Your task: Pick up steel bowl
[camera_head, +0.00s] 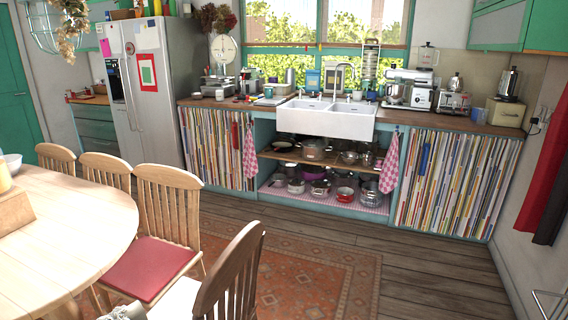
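Several steel pots and bowls stand on the open shelves under the sink. A shiny steel vessel (370,198) sits at the right of the lower shelf (325,204), and more metal pans (349,157) sit on the upper shelf (268,154). A pale grey bowl (11,163) is partly cut off at the left edge, on the round table. From this distance I cannot tell which one is the steel bowl.
A round wooden table (75,210) and several wooden chairs (165,195) fill the left. The wooden floor (430,265) in front of the shelves is clear, with a red rug (318,268). Checked towels (389,162) hang beside the opening. Striped curtains (447,185) cover the side cabinets.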

